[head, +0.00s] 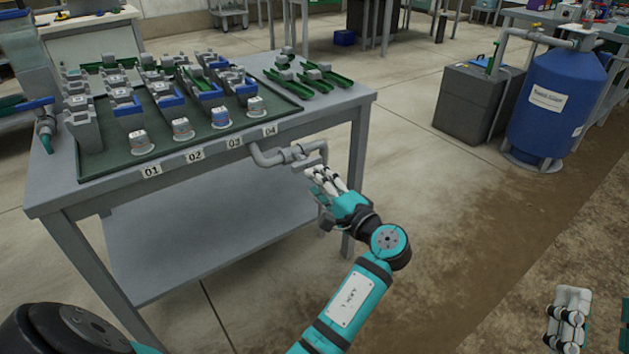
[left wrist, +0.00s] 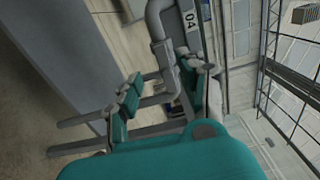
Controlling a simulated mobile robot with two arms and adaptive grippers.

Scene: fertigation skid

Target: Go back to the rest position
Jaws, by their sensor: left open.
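My left gripper (head: 322,188) is open near the front right corner of the grey table, just below the end of a grey pipe (head: 283,156). In the left wrist view its two fingers (left wrist: 160,92) stand apart, with the grey pipe (left wrist: 158,22) running down behind and between them. I cannot tell whether a finger touches the pipe. I see nothing held in it. My right gripper (head: 567,318) shows in part at the bottom right of the head view, over the floor; its jaw state is unclear.
The grey table (head: 330,105) carries a green tray (head: 92,168) with several grey and blue parts, above labels 01 to 04. A blue tank (head: 560,105) and a dark grey box (head: 478,100) stand at the right. The floor between table and tank is clear.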

